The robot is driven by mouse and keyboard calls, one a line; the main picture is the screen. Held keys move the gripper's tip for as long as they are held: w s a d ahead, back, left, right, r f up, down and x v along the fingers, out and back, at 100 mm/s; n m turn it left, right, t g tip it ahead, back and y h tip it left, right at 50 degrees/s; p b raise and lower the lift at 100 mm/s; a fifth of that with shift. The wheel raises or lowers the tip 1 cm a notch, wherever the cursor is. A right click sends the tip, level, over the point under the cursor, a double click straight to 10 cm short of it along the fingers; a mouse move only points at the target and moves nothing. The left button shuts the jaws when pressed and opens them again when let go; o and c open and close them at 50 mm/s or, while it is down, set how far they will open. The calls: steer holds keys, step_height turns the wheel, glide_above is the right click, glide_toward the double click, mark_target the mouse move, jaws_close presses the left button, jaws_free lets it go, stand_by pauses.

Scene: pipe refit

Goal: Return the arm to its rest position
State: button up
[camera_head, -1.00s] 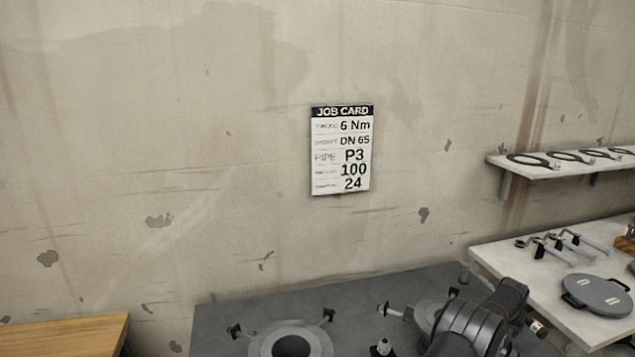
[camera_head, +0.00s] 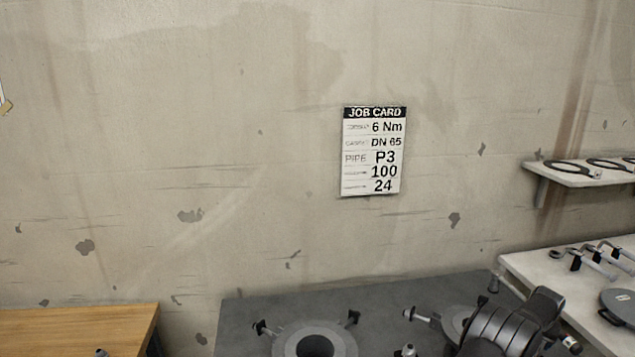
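My arm (camera_head: 507,325) shows as dark grey links at the lower right, over the right part of the grey bench (camera_head: 260,313). My gripper is not visible in this view, so I cannot see whether it holds anything. A flange with a dark round bore (camera_head: 335,345) is on the bench left of my arm. A second flange (camera_head: 455,322) is partly hidden behind my arm.
A job card (camera_head: 373,152) hangs on the wall, reading 6 Nm, DN 65, P3, 100, 24. A shelf (camera_head: 545,178) with ring gaskets is at right. A wooden table (camera_head: 80,325) is at left.

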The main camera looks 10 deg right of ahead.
steer(key=v, duration=0.9)
steer(key=x, duration=1.1)
steer(key=shift+f, duration=0.15)
steer(key=shift+w+d+r, duration=0.1)
steer(key=shift+d+r, duration=0.05)
steer(key=shift+r, duration=0.05)
step_height(320, 180, up, 4)
steer(key=shift+f, duration=0.25)
steer(key=s+r, duration=0.7)
steer(key=s, duration=0.5)
step_height(320, 180, up, 9)
steer(key=w+a+n, duration=0.1)
steer(key=w+a, duration=0.4)
steer(key=w, duration=0.3)
steer(key=w+a+n+y, duration=0.1)
steer(key=w+a+n, duration=0.1)
steer(key=w+a, duration=0.4)
steer(key=w, duration=0.2)
steer(key=shift+w+a+t, duration=0.25)
steer(key=shift+w+t, duration=0.15)
steer(key=shift+d+f, duration=0.1)
